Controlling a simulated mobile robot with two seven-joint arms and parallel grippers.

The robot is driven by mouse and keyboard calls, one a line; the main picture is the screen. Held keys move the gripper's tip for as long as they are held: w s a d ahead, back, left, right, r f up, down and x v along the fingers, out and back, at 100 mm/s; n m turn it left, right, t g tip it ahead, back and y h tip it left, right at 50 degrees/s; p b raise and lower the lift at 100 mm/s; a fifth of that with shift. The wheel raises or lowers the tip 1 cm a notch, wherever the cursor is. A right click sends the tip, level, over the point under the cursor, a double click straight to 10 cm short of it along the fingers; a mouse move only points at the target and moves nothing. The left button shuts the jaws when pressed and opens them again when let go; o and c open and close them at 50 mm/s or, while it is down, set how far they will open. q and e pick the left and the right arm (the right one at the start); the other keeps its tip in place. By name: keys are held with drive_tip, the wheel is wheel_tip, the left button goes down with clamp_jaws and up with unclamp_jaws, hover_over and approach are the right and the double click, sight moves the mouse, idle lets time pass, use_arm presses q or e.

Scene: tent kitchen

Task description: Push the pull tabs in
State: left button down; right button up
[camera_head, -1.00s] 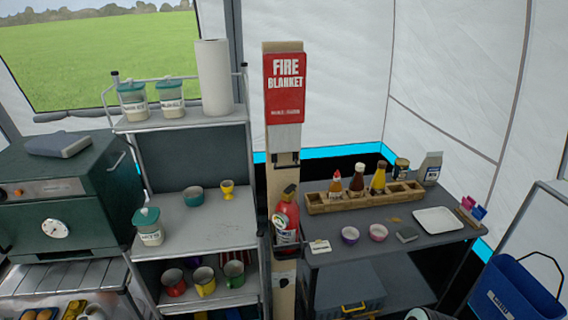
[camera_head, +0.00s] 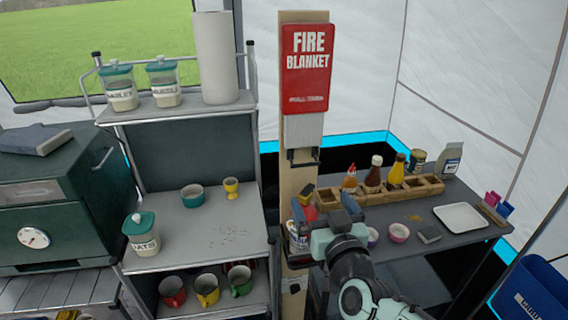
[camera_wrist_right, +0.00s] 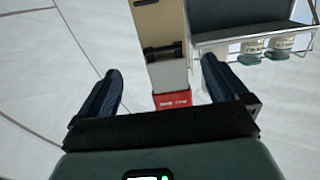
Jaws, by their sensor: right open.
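The red fire blanket case (camera_head: 307,70) hangs on a wooden post, with a white section (camera_head: 303,128) below it. The black pull tabs (camera_head: 302,156) stick out at the lower end of the white section. In the right wrist view the tabs (camera_wrist_right: 164,50) appear upside down, beyond and between my fingers. My right gripper (camera_head: 325,207) is open and empty, below the tabs and in front of the red extinguisher. It also shows in the right wrist view (camera_wrist_right: 163,68), apart from the tabs. My left gripper is not in view.
The red extinguisher (camera_head: 310,212) is partly hidden behind my right gripper. A shelf rack (camera_head: 200,235) with jars and mugs stands left of the post. A dark table (camera_head: 440,192) with a wooden bottle holder (camera_head: 425,187) and white tray (camera_head: 461,216) stands right. Space before the tabs is clear.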

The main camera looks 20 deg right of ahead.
sight(306, 165)
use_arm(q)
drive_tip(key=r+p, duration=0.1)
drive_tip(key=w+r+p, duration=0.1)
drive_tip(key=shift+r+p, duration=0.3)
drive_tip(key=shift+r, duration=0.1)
use_arm(e)
drive_tip(key=x, duration=0.4)
drive_tip(key=r+x, duration=0.1)
drive_tip(key=x, duration=0.3)
drive_tip(key=r+x, duration=0.1)
drive_tip(key=x, duration=0.4)
